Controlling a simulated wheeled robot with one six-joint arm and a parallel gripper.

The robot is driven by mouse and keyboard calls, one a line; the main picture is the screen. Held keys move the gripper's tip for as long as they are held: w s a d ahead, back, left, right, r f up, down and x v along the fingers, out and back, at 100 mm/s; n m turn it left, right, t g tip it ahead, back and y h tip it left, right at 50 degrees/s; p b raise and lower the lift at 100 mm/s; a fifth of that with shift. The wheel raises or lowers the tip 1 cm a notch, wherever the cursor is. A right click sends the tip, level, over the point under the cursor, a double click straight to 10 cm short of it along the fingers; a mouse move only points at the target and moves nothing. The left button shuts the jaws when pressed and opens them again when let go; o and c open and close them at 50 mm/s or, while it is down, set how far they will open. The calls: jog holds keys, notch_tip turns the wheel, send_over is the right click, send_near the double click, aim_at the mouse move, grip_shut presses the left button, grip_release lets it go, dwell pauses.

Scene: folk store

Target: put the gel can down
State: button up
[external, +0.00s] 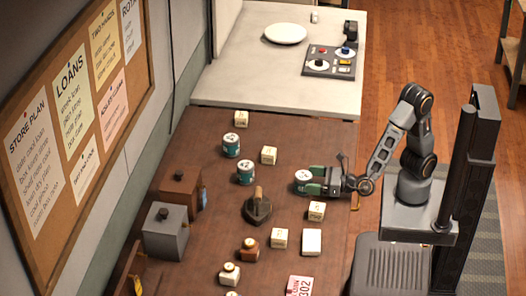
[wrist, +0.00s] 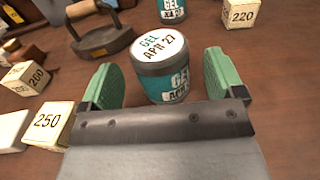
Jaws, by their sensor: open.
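The gel can (wrist: 160,65), a teal jar with a white lid reading "GEL APR 27", stands upright between the green finger pads of my open gripper (wrist: 160,80). In the wrist view a small gap shows on both sides of it. In the external view the can (external: 303,177) is at my gripper (external: 314,181) near the right side of the brown table (external: 205,225); I cannot tell for sure that its bottom rests on the wood. Two similar teal cans, one in the middle (external: 245,172) and one farther back (external: 231,145), stand to the left.
An old iron (external: 258,207) stands left of my gripper. Number blocks, including one marked 220 (wrist: 241,13) and one marked 250 (wrist: 48,125), stand around. A brown bottle (external: 249,249) is nearer the front. A pale counter (external: 230,75) with a white plate (external: 285,33) lies beyond.

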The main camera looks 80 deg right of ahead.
jog(key=s, duration=0.8)
jog(key=shift+s, duration=0.35)
